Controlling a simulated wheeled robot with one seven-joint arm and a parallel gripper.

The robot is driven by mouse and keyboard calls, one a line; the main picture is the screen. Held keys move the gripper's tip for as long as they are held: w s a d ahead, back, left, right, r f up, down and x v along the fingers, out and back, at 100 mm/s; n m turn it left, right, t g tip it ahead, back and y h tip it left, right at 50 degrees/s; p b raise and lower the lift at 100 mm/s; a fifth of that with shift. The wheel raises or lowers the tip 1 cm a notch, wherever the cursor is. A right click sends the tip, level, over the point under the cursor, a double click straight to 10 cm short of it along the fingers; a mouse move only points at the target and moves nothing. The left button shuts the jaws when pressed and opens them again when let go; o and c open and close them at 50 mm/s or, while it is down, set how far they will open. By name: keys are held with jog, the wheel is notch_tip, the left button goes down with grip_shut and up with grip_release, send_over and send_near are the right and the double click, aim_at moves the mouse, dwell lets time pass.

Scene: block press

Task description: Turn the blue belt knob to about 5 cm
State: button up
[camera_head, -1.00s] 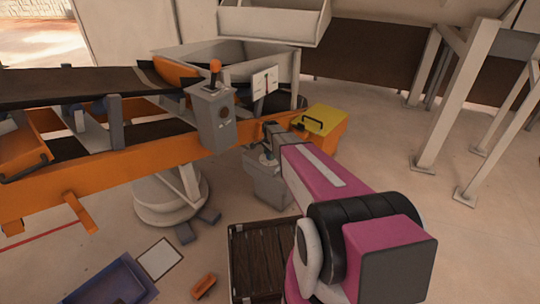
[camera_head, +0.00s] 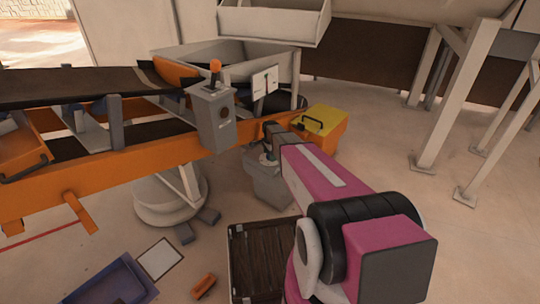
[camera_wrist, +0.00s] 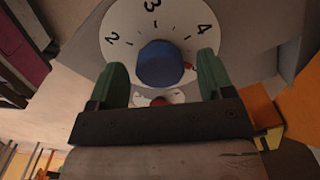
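In the wrist view the blue knob (camera_wrist: 162,64) sits on a white dial (camera_wrist: 125,20) with the numbers 2, 3 and 4 in sight. A small red pointer (camera_wrist: 190,67) shows at the knob's right side, clockwise past the 4. The dial beyond it is hidden by the right finger. My gripper (camera_wrist: 162,68) has its two green fingers on either side of the knob, with a narrow gap visible on each side. In the head view my gripper (camera_head: 268,140) is over a grey pedestal (camera_head: 268,188); the knob cannot be made out there.
A smaller white dial with a red centre (camera_wrist: 158,100) lies below the knob. A yellow-topped orange box (camera_head: 322,125) stands right of the gripper. An orange conveyor frame (camera_head: 150,155), a grey lever box (camera_head: 213,115) and a white gauge panel (camera_head: 265,82) are nearby. A dark crate (camera_head: 258,255) is in front.

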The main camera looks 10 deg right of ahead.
notch_tip(320, 180, up, 11)
dwell(0.8)
jog(key=shift+f, duration=0.1)
jog(key=s+r+n, duration=0.4)
jog(key=s+n, duration=0.3)
jog(key=s, duration=0.9)
jog(key=s+r+n, duration=0.3)
jog(key=s+n, duration=0.5)
jog(key=s, duration=0.8)
jog(key=shift+r, duration=0.35)
jog(key=shift+s+a, duration=0.1)
